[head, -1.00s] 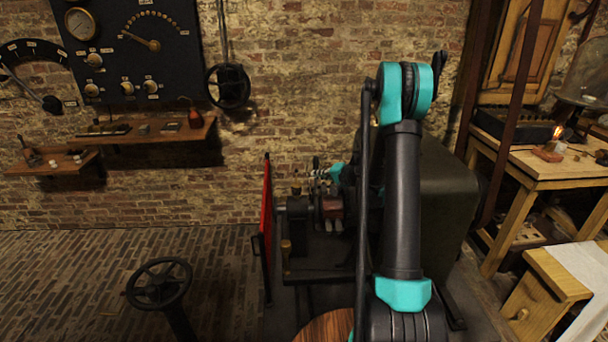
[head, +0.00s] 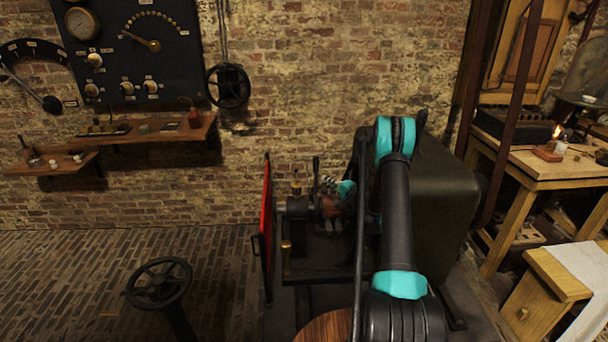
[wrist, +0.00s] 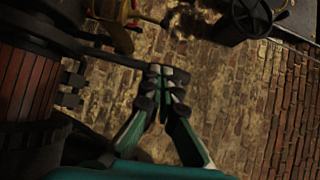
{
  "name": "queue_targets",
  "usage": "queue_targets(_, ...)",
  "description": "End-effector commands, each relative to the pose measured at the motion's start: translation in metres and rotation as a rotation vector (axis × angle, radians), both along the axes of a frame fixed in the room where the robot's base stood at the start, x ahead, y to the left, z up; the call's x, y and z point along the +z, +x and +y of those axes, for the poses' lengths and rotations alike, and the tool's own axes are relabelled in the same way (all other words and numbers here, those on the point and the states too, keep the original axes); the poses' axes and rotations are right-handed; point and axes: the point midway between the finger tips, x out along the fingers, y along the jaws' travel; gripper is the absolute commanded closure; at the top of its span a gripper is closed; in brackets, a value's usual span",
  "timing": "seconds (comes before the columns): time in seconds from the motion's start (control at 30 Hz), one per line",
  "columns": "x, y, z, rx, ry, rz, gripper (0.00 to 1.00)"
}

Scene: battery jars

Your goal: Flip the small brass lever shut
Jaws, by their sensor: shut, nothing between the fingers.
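My gripper (wrist: 163,72) is shut and empty in the wrist view, with its fingertips together near the middle. A thin dark rod (wrist: 112,57) runs from the left up to the fingertips; I cannot tell if they touch. A brass fitting (wrist: 122,18) with a small red part lies above and left of the fingertips, apart from them. It may carry the small brass lever, but I cannot make the lever out surely. In the head view my gripper (head: 328,186) is small and dark among the machine parts, beside a brass-topped fitting (head: 296,188) and a dark upright handle (head: 316,166).
The machine has a red panel (head: 266,232) on its left and a large dark housing (head: 440,195) on its right. A small brass post (head: 286,258) stands at the front. A handwheel (head: 160,283) is at lower left. A slatted wooden drum (wrist: 25,85) fills the wrist view's left.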

Motion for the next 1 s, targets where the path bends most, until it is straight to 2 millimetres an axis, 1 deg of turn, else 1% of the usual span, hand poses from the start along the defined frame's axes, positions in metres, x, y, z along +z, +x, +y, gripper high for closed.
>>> queue_targets(0.23, 0.0, 0.002, 0.002, 0.001, -0.001, 0.0, 1.0)
queue_targets(0.37, -0.001, 0.012, 0.009, 0.001, -0.001, 0.0, 1.0)
queue_targets(0.47, -0.002, 0.025, 0.019, 0.003, -0.001, 0.0, 1.0)
queue_targets(0.83, -0.005, 0.083, 0.061, 0.002, -0.001, 0.0, 1.0)
queue_targets(0.9, -0.006, 0.083, 0.074, 0.004, -0.001, 0.001, 1.0)
queue_targets(1.0, -0.007, 0.085, 0.085, 0.002, -0.001, 0.0, 1.0)
